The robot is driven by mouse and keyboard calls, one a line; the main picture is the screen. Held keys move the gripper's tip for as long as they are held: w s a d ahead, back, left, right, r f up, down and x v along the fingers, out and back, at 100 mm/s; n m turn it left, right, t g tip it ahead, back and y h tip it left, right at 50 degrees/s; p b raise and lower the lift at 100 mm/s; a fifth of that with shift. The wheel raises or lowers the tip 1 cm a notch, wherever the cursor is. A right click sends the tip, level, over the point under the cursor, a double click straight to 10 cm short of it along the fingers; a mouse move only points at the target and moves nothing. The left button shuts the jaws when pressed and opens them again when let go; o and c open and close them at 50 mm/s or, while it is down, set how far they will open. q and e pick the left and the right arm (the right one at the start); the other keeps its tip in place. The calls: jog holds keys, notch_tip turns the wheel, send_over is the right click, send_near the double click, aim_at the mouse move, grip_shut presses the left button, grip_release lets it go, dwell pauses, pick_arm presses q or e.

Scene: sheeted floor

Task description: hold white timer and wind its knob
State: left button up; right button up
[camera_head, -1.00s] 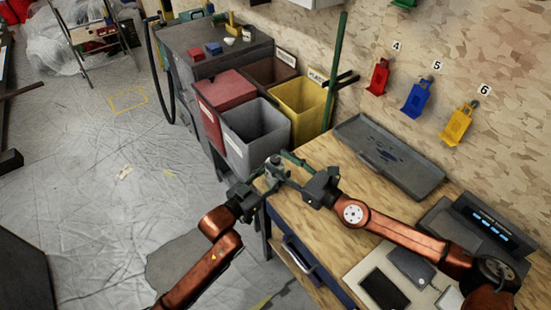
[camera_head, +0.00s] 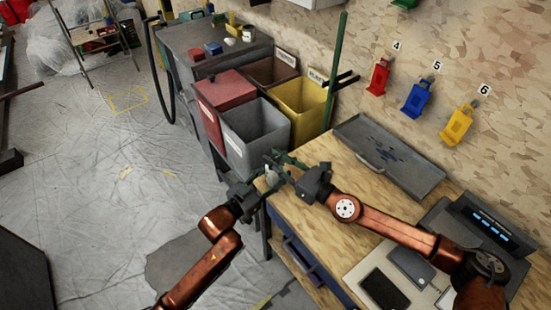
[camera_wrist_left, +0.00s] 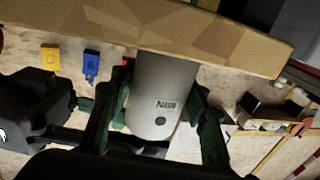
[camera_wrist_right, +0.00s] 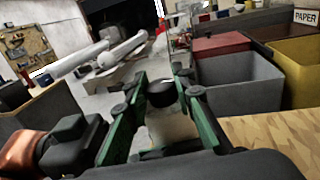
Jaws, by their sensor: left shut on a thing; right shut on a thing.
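The white timer (camera_head: 271,178) is in the air near the bench's left corner, partly hidden by fingers in the head view. In the left wrist view its pale body (camera_wrist_left: 160,90), with dark lettering and a small dark button, sits between the green fingers. My left gripper (camera_head: 262,184) is shut on this body. In the right wrist view the timer's dark round knob (camera_wrist_right: 161,93) lies between the fingertips of my right gripper (camera_wrist_right: 160,90), above the pale body. My right gripper, also visible in the head view (camera_head: 282,168), is shut on the knob.
A grey bin (camera_head: 231,145), a red bin (camera_head: 205,115) and a yellow bin (camera_head: 322,105) stand just behind the grippers. The wooden bench (camera_head: 322,235) holds a dark tray (camera_head: 425,182) and a dark phone-like slab (camera_head: 384,290). Numbered coloured holders hang on the wall.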

grip_shut()
jog(key=shift+a, duration=0.1)
jog(key=shift+s+a+r, duration=0.15)
jog(key=shift+a+r, duration=0.1)
jog(key=shift+a, duration=0.05)
jog(key=shift+s+a+r+m+t+h, duration=0.1)
jog(key=shift+a+m+t+h, duration=0.05)
jog(key=shift+m+t+h, duration=0.35)
jog(key=shift+d+m+t+h, duration=0.15)
jog(key=shift+m+t+h, duration=0.8)
jog(key=shift+h, duration=0.3)
jog(key=shift+d+m+t+h, duration=0.1)
jog(key=shift+m+t+h, duration=0.75)
jog(key=shift+m+h, duration=0.3)
jog(key=shift+w+d+f+m+h, duration=0.15)
jog(key=shift+m+h, duration=0.25)
jog(key=shift+h, duration=0.7)
jog(key=shift+f+t+h, duration=0.1)
jog(key=shift+t+h, duration=0.2)
jog(key=shift+d, duration=0.1)
